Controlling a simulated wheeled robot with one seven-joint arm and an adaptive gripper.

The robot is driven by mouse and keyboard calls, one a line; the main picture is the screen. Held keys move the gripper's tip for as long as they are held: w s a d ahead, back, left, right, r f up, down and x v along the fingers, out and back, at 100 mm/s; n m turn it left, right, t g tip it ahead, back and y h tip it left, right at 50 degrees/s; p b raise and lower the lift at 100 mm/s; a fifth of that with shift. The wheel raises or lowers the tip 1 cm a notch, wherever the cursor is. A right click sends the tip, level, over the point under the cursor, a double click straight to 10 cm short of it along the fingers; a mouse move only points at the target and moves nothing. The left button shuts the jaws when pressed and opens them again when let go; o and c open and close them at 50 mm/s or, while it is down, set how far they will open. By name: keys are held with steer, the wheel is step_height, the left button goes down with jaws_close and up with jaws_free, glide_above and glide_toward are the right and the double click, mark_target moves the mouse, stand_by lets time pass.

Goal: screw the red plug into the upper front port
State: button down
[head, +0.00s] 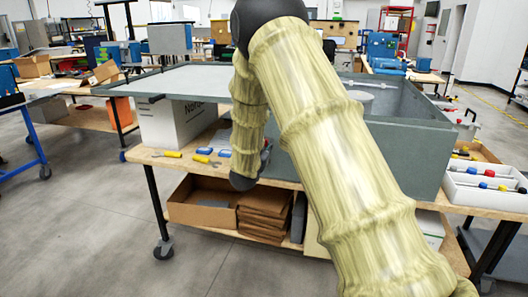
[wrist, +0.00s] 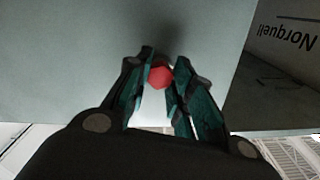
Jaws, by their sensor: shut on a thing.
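My gripper (wrist: 161,62) is shut on the red plug (wrist: 160,76) in the wrist view. The plug sits between the teal-lined fingertips, its red face towards the camera. Just beyond the fingertips is a plain grey-green wall (wrist: 80,60) of the analyser housing, with a dark shadow around the plug. Whether the plug touches the wall or sits in a port, I cannot tell; the upper front port is not visible. In the head view, the large grey housing (head: 400,150) stands on the bench, and my arm covers part of its front and most of my gripper.
A white tray (head: 460,197) with several coloured plugs stands at the right. Yellow-handled tools (head: 167,154) and blue items (head: 206,151) lie on the bench left of my wrist. A white Norquell box (head: 165,122) is under the lid; it also shows in the wrist view (wrist: 290,60).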

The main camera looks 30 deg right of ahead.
steer(key=m+b, duration=0.8)
steer(key=shift+f+m, duration=0.1)
steer(key=shift+m, duration=0.3)
steer(key=c, duration=1.4)
jaws_free()
steer(key=shift+o, duration=0.2)
